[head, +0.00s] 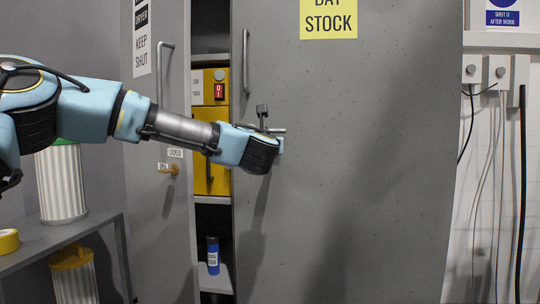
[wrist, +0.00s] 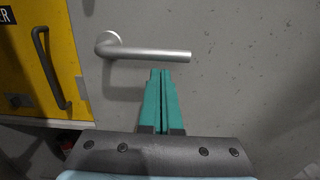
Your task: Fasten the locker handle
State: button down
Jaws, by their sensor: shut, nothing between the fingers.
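A silver lever handle (wrist: 145,53) lies level on the grey door marked DAY STOCK (head: 350,150); its round base is at the left. In the head view my arm mostly hides it, and only its tip (head: 278,130) shows. My gripper (wrist: 160,73) has teal fingers pressed together and empty, just below the lever's free right part in the wrist view. I cannot tell whether they touch it. In the head view my gripper (head: 278,145) is at the door's left part. The door stands apart from the left grey door (head: 150,110), leaving a gap.
The gap shows a yellow cabinet (head: 210,130) with a dark handle (wrist: 50,70), and a blue can (head: 213,255) on a shelf. A bench (head: 75,233) stands left; cables (head: 520,190) hang right.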

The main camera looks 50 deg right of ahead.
jog(key=shift+r+n+b, duration=0.25)
jog(key=shift+n+b, duration=0.05)
jog(key=shift+n, duration=0.1)
jog(key=shift+r, duration=0.1)
dwell(0.3)
